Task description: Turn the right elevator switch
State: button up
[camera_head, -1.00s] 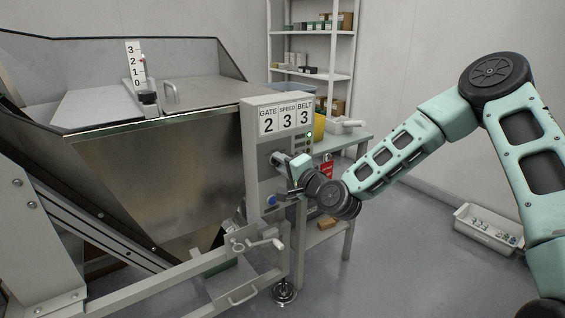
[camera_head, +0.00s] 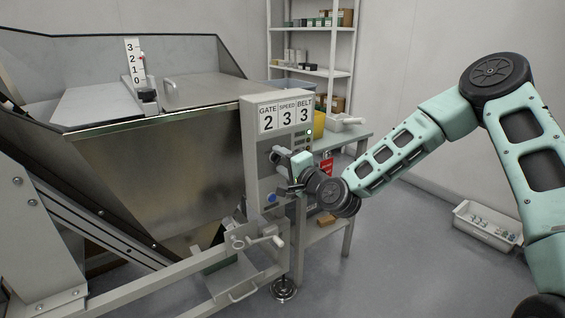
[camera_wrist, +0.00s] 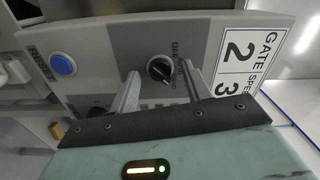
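A grey control panel (camera_head: 259,178) stands on the right side of the hopper machine. In the wrist view a black rotary switch (camera_wrist: 160,70) on the panel has the labels OFF, AUTO and HAND beside it. My gripper (camera_head: 279,169) is at the panel face. In the wrist view my gripper (camera_wrist: 161,88) is open, with one finger on each side of the switch. I cannot tell whether the fingers touch it. A second dark knob (camera_wrist: 97,112) is partly hidden by my gripper. No elevator label is readable.
A blue button (camera_wrist: 63,64) sits on the panel near the switch; GATE 2, SPEED 3 and BELT 3 plates (camera_head: 285,116) are above. A crank handle (camera_head: 265,239) sticks out below. A side table (camera_head: 345,141) stands behind. A white bin (camera_head: 487,226) lies on open floor at right.

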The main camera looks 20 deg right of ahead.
jog(key=p+v, duration=1)
jog(key=v, duration=0.7)
jog(key=shift+s+p, duration=0.15)
jog(key=shift+p, duration=0.25)
